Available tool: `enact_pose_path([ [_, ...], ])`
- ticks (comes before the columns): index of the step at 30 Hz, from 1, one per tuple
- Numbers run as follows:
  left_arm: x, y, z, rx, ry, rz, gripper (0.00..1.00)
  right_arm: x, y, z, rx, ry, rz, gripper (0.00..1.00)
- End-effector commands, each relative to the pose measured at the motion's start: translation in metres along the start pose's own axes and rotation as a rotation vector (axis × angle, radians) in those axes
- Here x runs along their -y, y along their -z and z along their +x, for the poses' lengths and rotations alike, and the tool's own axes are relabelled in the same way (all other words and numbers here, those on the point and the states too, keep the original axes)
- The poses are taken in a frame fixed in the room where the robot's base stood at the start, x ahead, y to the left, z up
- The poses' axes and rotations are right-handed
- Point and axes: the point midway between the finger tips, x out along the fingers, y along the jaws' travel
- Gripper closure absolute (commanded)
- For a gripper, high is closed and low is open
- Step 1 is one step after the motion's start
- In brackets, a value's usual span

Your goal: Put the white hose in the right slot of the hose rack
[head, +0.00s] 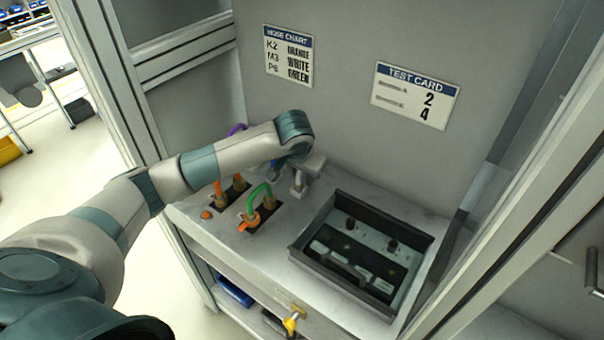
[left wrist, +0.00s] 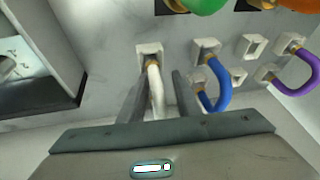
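The white hose (left wrist: 156,92) shows in the left wrist view, its upper end at a pale socket block (left wrist: 150,50). I cannot tell how firmly it sits there. In the head view a small pale part of it (head: 298,181) shows below my left wrist. My left gripper (left wrist: 161,78) is open, with one finger on each side of the white hose and a small gap visible. Beside it a blue hose (left wrist: 222,92) and a purple hose (left wrist: 303,82) are looped in pale sockets. Two small pale sockets (left wrist: 254,45) look empty. My right gripper is not in view.
A green hose (head: 259,188) and an orange hose (head: 218,188) stand on dark plates on the counter. An open dark-framed tray (head: 312,262) lies to the right. A hose chart (head: 288,56) and a test card (head: 416,95) hang on the back wall. A yellow tap (head: 292,322) juts from the front.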

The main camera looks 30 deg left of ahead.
Motion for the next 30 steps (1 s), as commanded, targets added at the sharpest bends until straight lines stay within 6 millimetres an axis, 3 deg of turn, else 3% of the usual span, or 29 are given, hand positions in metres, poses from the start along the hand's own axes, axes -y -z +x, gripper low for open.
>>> enact_pose_path([
  [8,0.0,0.001,-0.003,-0.001,-0.001,0.0,0.7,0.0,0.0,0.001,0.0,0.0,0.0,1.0],
  [14,0.0,0.001,-0.017,-0.004,-0.001,0.001,0.7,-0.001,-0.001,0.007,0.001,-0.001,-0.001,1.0],
  [30,-0.001,0.001,-0.104,-0.003,-0.001,0.0,0.7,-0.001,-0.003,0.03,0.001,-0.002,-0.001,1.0],
])
